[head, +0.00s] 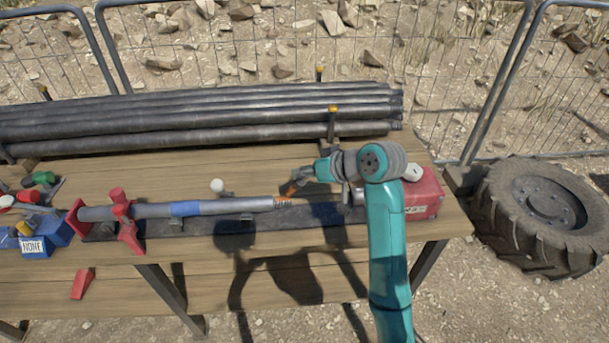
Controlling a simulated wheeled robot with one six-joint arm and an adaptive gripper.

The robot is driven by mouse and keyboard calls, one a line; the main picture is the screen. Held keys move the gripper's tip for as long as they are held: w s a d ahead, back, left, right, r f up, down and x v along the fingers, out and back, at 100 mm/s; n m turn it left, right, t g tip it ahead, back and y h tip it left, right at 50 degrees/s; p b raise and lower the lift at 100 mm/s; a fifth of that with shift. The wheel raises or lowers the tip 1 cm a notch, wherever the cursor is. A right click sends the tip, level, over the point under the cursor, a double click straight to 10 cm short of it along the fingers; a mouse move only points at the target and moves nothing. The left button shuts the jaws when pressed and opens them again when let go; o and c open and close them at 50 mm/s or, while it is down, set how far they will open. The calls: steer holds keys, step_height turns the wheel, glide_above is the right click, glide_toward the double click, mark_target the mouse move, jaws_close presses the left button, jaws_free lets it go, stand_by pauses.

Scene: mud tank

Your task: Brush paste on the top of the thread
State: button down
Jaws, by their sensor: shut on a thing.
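A grey pipe (240,205) with a blue band lies level along the wooden table, held at its left by a red clamp (127,222). My gripper (305,176) is above and slightly right of the thread, shut on a small orange-brown brush (289,188). The brush slants down and left toward the top of the thread. Whether its tip touches the thread is too small to tell. Any paste on the thread cannot be made out.
A bundle of dark pipes (200,118) lies along the back of the table (215,160) between yellow-topped posts. A red case (424,196) with a white round item (413,172) is at right. A white knob (217,185) stands behind the pipe. Blue and red items crowd the left.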

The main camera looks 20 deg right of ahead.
steer(key=shift+r, duration=2.2)
steer(key=shift+r, duration=1.5)
